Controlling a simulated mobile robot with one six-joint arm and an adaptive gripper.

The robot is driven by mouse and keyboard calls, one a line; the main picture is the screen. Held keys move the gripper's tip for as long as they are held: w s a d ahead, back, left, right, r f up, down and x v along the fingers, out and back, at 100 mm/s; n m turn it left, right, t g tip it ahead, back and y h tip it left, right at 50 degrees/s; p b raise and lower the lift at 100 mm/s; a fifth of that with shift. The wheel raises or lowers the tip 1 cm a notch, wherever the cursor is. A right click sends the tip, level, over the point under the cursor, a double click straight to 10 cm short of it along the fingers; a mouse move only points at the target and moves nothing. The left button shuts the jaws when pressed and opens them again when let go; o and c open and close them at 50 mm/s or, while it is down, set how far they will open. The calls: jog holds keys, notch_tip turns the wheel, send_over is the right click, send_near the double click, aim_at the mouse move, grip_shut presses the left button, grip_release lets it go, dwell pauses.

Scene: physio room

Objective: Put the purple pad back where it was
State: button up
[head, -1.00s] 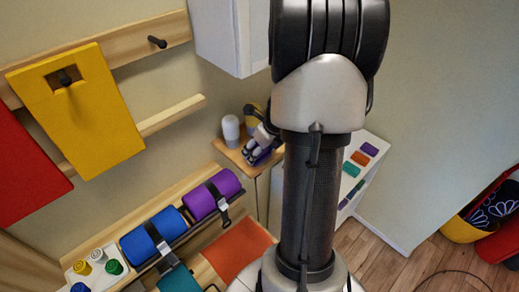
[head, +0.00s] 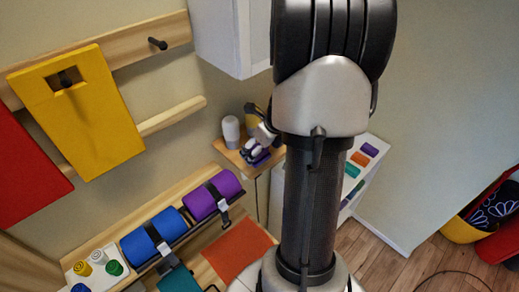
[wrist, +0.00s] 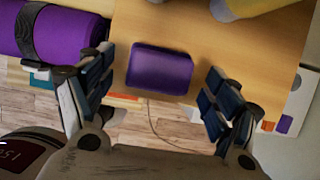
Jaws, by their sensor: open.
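The purple pad (wrist: 160,69) lies on a small wooden table (wrist: 200,38), near its edge, in the wrist view. My gripper (wrist: 159,76) is open, with one finger on each side of the pad and gaps between. In the head view my gripper (head: 257,146) is over the small table (head: 233,157), and a bit of purple (head: 256,160) shows below it. On the wall rail (head: 172,34) a yellow pad (head: 100,130) hangs on a peg and a red pad (head: 25,160) hangs to its left. The peg (head: 157,43) to the right is bare.
A white bottle (head: 231,130) stands on the small table beside my gripper. A white cabinet (head: 228,35) hangs above. Purple (head: 213,194) and blue (head: 150,235) rolls lie strapped on a rack below the rail. A white shelf unit (head: 375,228) stands right.

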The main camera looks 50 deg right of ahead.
jog(key=p+v, duration=0.1)
jog(key=v, duration=1)
